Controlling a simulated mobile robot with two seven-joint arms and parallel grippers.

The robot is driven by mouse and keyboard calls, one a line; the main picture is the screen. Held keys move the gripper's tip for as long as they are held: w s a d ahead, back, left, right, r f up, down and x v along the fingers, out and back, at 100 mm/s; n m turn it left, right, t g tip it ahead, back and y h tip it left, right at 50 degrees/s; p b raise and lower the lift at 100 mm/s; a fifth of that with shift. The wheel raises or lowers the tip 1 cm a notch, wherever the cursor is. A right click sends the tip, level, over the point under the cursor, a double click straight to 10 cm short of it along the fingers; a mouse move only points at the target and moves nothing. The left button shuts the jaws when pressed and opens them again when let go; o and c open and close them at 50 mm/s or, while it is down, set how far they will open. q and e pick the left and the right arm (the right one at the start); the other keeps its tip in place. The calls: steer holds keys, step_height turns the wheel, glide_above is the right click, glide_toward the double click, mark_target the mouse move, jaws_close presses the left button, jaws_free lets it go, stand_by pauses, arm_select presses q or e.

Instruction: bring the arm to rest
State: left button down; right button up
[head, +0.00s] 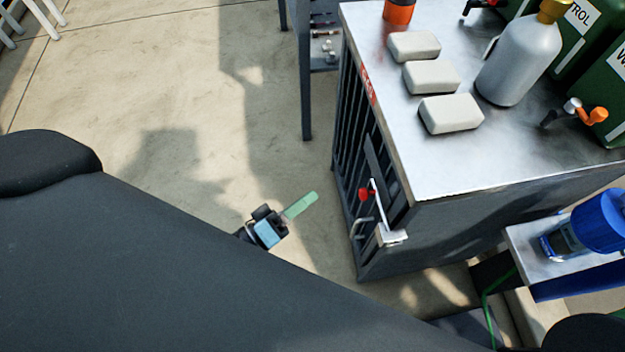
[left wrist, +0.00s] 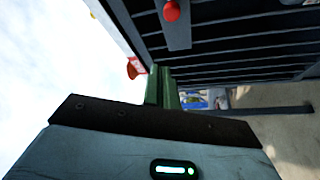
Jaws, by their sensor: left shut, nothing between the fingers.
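My left gripper (head: 301,205) shows in the middle of the head view, with its green fingers pointing up and to the right. The fingers are shut with nothing between them. They are over the concrete floor, left of the barred cabinet and apart from it in the picture. In the left wrist view the green fingers (left wrist: 162,87) are together, with the cabinet bars behind them. Much of my left arm is hidden behind my dark body. My right gripper is not in view.
The metal-topped cabinet (head: 440,170) has a red-knobbed latch (head: 365,194) on its barred front. Pale blocks (head: 450,113), a grey bottle (head: 517,60) and green containers stand on it. A blue-topped item (head: 597,222) is on a side shelf. Open floor (head: 150,90) lies left.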

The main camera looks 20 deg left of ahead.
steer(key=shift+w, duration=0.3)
